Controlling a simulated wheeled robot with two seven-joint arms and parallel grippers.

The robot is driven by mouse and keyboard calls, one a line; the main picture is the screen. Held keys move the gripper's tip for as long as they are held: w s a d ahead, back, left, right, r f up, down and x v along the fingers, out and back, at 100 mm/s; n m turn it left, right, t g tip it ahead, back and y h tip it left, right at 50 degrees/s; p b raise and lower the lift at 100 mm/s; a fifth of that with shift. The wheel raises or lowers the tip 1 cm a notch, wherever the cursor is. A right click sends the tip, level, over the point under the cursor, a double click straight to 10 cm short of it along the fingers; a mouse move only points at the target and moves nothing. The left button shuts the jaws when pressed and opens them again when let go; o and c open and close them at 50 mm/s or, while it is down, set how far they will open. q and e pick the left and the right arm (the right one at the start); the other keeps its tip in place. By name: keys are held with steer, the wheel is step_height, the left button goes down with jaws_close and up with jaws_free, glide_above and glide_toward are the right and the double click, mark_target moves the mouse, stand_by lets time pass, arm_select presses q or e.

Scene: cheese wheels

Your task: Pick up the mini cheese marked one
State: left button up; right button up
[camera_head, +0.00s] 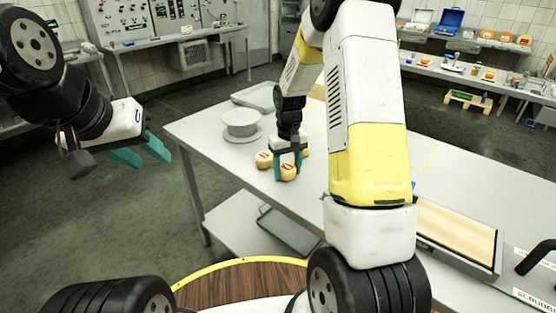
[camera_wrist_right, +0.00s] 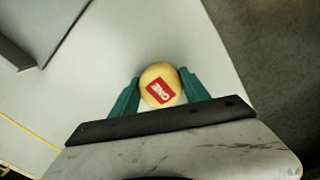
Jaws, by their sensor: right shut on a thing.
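A small yellow cheese with a red label (camera_head: 288,172) stands at the near edge of the grey table. My right gripper (camera_head: 288,162) points down, its green fingers shut on this cheese's sides. It also shows between the fingers in the right wrist view (camera_wrist_right: 160,86); its label mark is too blurred to read surely. A second cheese with a red label (camera_head: 264,159) stands just left of it. Part of another (camera_head: 305,150) shows behind the fingers. I cannot tell whether the held cheese touches the table. My left gripper (camera_head: 140,153) is open and empty, left of the table.
A white round stand (camera_head: 241,124) and a grey tray (camera_head: 260,97) are on the table behind the cheeses. A wooden board in a frame (camera_head: 455,230) lies at the right. A lower shelf (camera_head: 245,222) holds a metal tray (camera_head: 290,232). Floor is clear left of the table.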

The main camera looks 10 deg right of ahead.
mark_target(288, 169)
steer(key=shift+r, duration=0.1)
steer(key=shift+r, duration=0.55)
steer(key=shift+s+r, duration=0.3)
steer(key=shift+r, duration=0.35)
steer(key=shift+s+r, duration=0.25)
steer(key=shift+r, duration=0.35)
steer(key=s, duration=0.5)
steer(key=s+r, duration=0.1)
steer(key=s, duration=0.3)
steer(key=s+d, duration=0.1)
steer(key=s, duration=0.4)
steer(key=shift+s+r, duration=0.15)
steer(key=shift+s, duration=0.3)
